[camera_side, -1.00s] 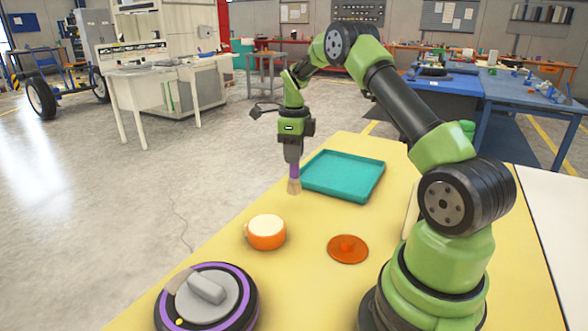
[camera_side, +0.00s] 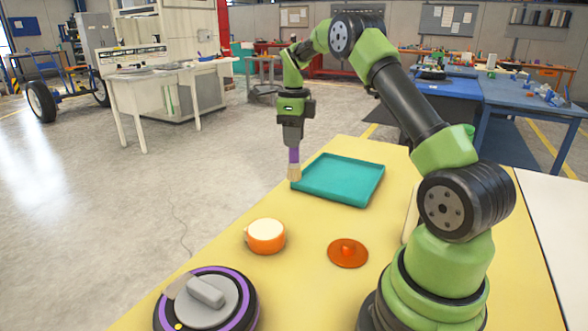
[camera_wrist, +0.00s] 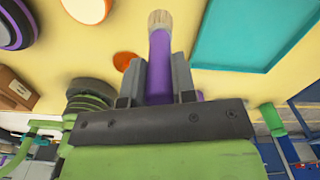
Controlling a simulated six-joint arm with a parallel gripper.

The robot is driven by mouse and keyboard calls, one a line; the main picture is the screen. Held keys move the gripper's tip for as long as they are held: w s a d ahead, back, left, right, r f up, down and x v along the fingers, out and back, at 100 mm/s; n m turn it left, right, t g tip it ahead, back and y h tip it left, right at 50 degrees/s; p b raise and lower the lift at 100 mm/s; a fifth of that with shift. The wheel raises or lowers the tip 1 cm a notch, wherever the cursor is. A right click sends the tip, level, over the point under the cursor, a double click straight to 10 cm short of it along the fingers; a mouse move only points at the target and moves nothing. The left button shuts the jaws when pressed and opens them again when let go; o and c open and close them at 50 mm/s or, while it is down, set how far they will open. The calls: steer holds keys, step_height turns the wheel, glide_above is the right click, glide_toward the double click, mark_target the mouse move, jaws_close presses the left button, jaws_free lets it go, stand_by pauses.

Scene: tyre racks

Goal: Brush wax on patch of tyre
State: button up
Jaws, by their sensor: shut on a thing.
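My gripper (camera_side: 292,146) is shut on a brush (camera_side: 294,158) with a purple handle and pale bristles. The brush points down and is held above the yellow table, by the left corner of the teal tray. It also shows in the wrist view (camera_wrist: 160,50) between my fingers. An orange pot (camera_side: 265,240) with a cream wax top stands open on the table, nearer the side camera than the brush. A black tyre (camera_side: 245,315) with a purple ring and grey hub lies at the front left. A greyish-beige patch (camera_side: 178,285) shows at its upper left.
The teal tray (camera_side: 370,198) looks empty and lies behind. My arm's base occupies the right side. The table between pot, lid and tray is clear.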

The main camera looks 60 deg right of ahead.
steer(key=a+y, duration=0.4)
steer(key=a, duration=0.6)
steer(key=shift+s+f, duration=0.15)
steer(key=shift+f, duration=2.4)
steer(key=shift+f, duration=0.6)
step_height(320, 180, up, 7)
stand_by(0.5)
steer(key=shift+a, duration=0.1)
stand_by(0.3)
